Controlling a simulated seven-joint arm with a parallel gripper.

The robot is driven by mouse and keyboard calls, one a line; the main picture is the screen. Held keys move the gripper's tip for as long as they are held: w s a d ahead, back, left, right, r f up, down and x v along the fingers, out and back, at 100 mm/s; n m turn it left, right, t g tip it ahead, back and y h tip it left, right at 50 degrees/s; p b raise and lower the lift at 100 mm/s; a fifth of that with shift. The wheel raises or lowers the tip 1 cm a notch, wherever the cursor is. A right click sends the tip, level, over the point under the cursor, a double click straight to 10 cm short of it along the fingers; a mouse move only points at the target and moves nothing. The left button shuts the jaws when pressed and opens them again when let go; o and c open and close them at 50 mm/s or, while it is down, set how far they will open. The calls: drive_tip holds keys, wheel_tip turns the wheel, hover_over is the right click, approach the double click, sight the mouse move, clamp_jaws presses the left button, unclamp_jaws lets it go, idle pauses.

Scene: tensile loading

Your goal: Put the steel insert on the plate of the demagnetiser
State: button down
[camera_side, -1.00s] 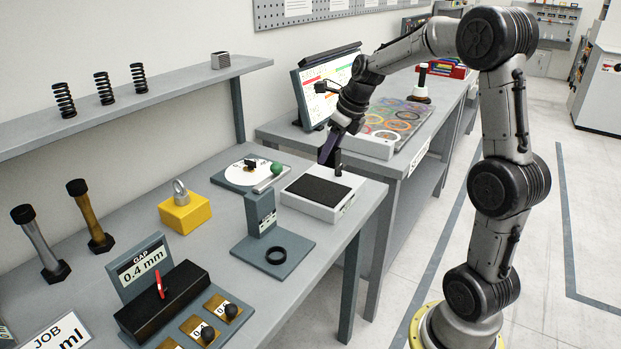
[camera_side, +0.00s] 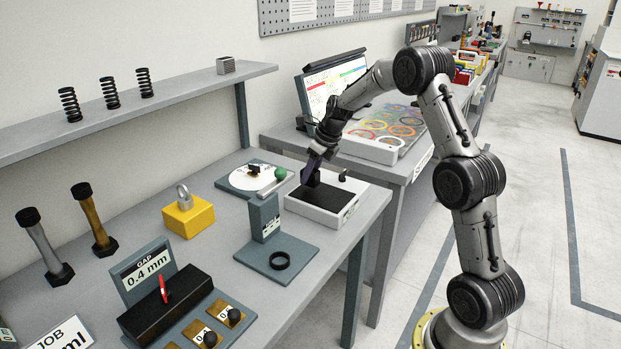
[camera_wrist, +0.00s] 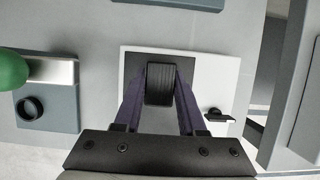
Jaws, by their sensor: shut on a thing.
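The demagnetiser (camera_side: 345,207) is a white box with a dark plate (camera_side: 325,203) on top, at the bench's right end; it also shows in the wrist view (camera_wrist: 212,72). My gripper (camera_side: 312,180) points down over the plate. In the wrist view its two purple fingers (camera_wrist: 160,88) are shut on a dark ribbed block, which I take as the steel insert (camera_wrist: 160,80). The insert appears over the plate; whether it touches the plate I cannot tell. Part of the plate (camera_wrist: 133,68) shows left of the fingers.
A small black knob (camera_side: 343,175) stands at the demagnetiser's back right; it also shows in the wrist view (camera_wrist: 215,115). A grey stand with a black ring (camera_side: 279,260) is in front.

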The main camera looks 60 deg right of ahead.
drive_tip(key=shift+f, duration=0.75)
drive_tip(key=shift+f, duration=0.15)
drive_tip(key=shift+c, duration=2.4)
unclamp_jaws()
drive_tip(key=shift+f, duration=0.1)
